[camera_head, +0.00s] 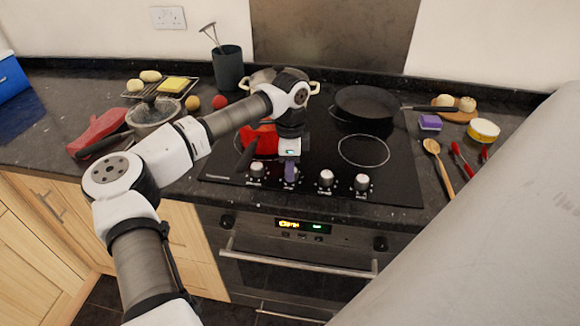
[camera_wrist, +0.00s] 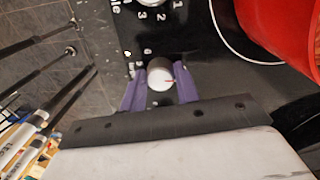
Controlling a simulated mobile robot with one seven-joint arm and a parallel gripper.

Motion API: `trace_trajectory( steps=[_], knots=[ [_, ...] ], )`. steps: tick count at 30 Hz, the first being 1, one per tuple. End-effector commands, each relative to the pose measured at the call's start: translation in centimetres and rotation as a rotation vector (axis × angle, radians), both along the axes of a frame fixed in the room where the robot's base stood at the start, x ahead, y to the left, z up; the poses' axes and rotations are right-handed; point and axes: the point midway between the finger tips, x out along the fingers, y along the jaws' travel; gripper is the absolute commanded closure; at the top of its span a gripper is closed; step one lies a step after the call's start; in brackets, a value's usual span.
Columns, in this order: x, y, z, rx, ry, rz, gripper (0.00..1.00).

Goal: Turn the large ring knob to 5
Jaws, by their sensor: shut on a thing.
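A row of silver knobs lies along the front edge of the black hob (camera_head: 390,190). My gripper (camera_head: 290,172), with purple fingers, reaches down to the second knob from the left. In the wrist view the fingers of my gripper (camera_wrist: 160,88) are closed on either side of a round, light-coloured knob (camera_wrist: 159,72). A short red mark on this knob points to the right of that picture. A 6 shows beside the knob; its other numbers are mostly hidden. Another knob's scale, with 1, 2 and 3, shows at the top. I cannot tell which knob is the large ring's.
A red pan (camera_head: 263,140) and a cream-handled pot (camera_head: 262,78) stand on the hob behind my gripper. A black frying pan (camera_head: 364,106) is at the back right. An empty ring (camera_head: 364,151) lies before it. The oven handle (camera_head: 300,262) runs below.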

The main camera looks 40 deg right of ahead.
Motion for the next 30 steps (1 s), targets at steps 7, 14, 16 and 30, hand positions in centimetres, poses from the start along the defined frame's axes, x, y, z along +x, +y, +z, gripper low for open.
trace_trajectory(
  steps=[7, 14, 16, 30],
  knots=[
    [0.05, -0.08, -0.25, 0.0, -0.003, -0.153, 0.91],
    [0.09, -0.15, -0.24, 0.0, -0.004, -0.365, 0.91],
    [0.07, -0.16, -0.25, 0.0, -0.002, -0.432, 0.91],
    [0.03, -0.32, -0.12, 0.0, -0.003, -0.878, 0.91]
  ],
)
